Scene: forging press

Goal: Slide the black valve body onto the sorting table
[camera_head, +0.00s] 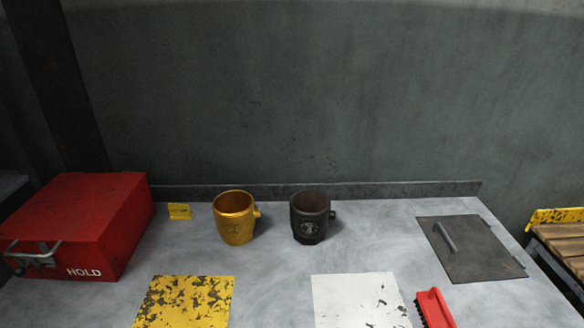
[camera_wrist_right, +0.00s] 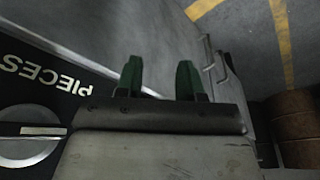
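The black valve body (camera_head: 310,216) stands upright on the grey table (camera_head: 275,262), near its back edge. It is a dark cup shape with a short stub on its right side and a round mark on its front. A gold valve body (camera_head: 234,217) of similar shape stands to its left, apart from it. My right gripper (camera_wrist_right: 160,80) shows in the right wrist view with its two green fingers apart and nothing between them. It is away from the valve bodies. My left gripper is in neither view.
A red HOLD box (camera_head: 84,222) stands at left. A yellow worn patch (camera_head: 184,300) and a white patch (camera_head: 360,300) lie in front. A red brush (camera_head: 435,308) and a dark handled plate (camera_head: 470,249) are at right. A wooden slatted surface (camera_head: 562,240) stands beyond the right edge.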

